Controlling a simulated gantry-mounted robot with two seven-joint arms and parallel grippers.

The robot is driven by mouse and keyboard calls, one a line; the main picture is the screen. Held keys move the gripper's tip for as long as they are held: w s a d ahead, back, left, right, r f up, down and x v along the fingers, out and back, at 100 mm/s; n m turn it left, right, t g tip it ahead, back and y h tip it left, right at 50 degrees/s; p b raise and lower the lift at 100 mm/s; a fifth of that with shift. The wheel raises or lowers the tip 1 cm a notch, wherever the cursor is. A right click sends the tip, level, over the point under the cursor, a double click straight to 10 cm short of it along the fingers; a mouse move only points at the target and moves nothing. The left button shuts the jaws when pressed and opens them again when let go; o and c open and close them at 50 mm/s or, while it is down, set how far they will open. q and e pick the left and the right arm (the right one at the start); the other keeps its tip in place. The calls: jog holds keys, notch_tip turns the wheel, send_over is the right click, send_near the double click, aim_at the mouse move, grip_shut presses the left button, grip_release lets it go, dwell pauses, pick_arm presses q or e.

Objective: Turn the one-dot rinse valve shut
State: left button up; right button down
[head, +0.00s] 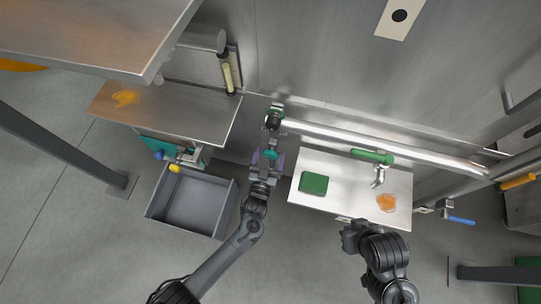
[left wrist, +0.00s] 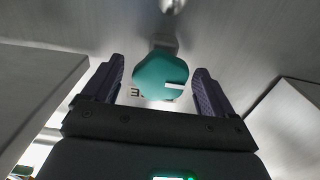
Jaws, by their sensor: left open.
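A plate with one black dot (head: 399,15) is on the wall at the top right. Below it, a green-handled valve (head: 372,156) with a metal spout sits over the right steel table. My left gripper (head: 267,160) is open at a teal knob (head: 270,153), left of that table. In the left wrist view, the teal knob (left wrist: 162,75) with a white mark lies between the spread fingers (left wrist: 160,92), with a gap on each side. Part of a label shows behind it. My right gripper (head: 353,232) is low by the table's front edge; its jaw opening is unclear.
The right table (head: 335,170) holds a green block (head: 313,183) and an orange patch (head: 386,203). A thick steel pipe (head: 410,141) runs along the wall. A grey bin (head: 198,204) stands at left under a steel counter (head: 185,112). A blue-handled valve (head: 459,219) is at right.

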pick_arm(q)
jog(key=shift+w, duration=0.45)
jog(key=shift+d, duration=0.1)
jog(key=shift+c, duration=0.4)
jog(key=c, duration=1)
jog(key=shift+o, duration=0.2)
jog(key=shift+m+p, duration=0.35)
jog(key=shift+m, duration=1.85)
jog(key=shift+f, duration=0.1)
jog(key=o, duration=1)
